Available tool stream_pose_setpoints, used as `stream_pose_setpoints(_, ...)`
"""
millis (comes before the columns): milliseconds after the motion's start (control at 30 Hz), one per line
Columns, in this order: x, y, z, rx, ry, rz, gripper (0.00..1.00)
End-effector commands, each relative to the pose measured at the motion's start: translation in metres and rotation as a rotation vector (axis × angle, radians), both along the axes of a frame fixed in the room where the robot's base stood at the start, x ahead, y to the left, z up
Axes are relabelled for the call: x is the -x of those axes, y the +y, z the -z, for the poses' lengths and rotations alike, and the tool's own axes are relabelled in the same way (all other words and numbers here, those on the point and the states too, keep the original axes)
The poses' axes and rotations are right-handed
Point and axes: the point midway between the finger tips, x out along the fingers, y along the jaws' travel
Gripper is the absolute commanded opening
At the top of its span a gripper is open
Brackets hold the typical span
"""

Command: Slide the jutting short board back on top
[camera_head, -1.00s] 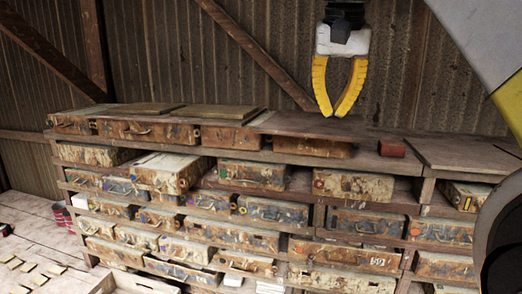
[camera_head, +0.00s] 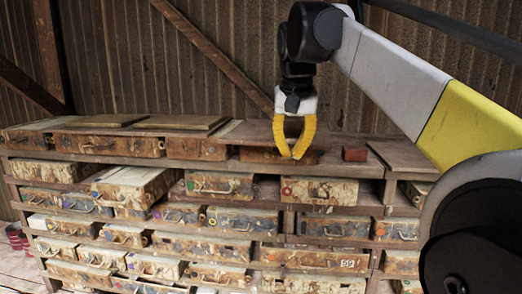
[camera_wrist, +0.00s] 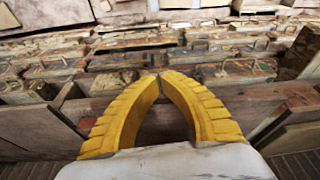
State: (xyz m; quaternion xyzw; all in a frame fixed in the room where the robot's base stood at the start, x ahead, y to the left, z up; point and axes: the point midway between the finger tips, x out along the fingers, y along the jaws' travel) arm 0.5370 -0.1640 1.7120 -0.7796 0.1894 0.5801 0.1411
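A short flat board (camera_head: 403,156) lies at the right end of the shelf top. Its front edge appears to reach out over the shelf's front, though how far I cannot tell. The shelf (camera_head: 345,169) is a long wooden rack full of worn cases. My gripper (camera_head: 294,156) points down to the left of that board, close to the shelf's top front edge. Its yellow fingers meet at the tips with nothing between them, and they also show in the wrist view (camera_wrist: 161,76). Whether the tips touch the shelf I cannot tell.
A small reddish block (camera_head: 354,154) sits on the shelf top between my gripper and the board. Thin flat boards (camera_head: 103,121) and (camera_head: 180,122) lie at the left. A corrugated wall (camera_head: 120,60) stands behind. One paint-stained case (camera_head: 130,187) sticks out of the rack.

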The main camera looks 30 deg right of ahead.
Motion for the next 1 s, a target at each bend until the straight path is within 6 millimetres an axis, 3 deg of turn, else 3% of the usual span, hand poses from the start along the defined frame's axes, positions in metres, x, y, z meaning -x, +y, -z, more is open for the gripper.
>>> stream_pose_setpoints(267,-0.001,-0.001,0.0,0.0,0.0,0.0,0.0)
stream_pose_setpoints(700,-0.073,-0.038,-0.004,0.0,-0.001,0.0,0.0)
stream_pose_setpoints(1000,-0.079,-0.041,0.0,0.0,0.0,0.0,0.0)
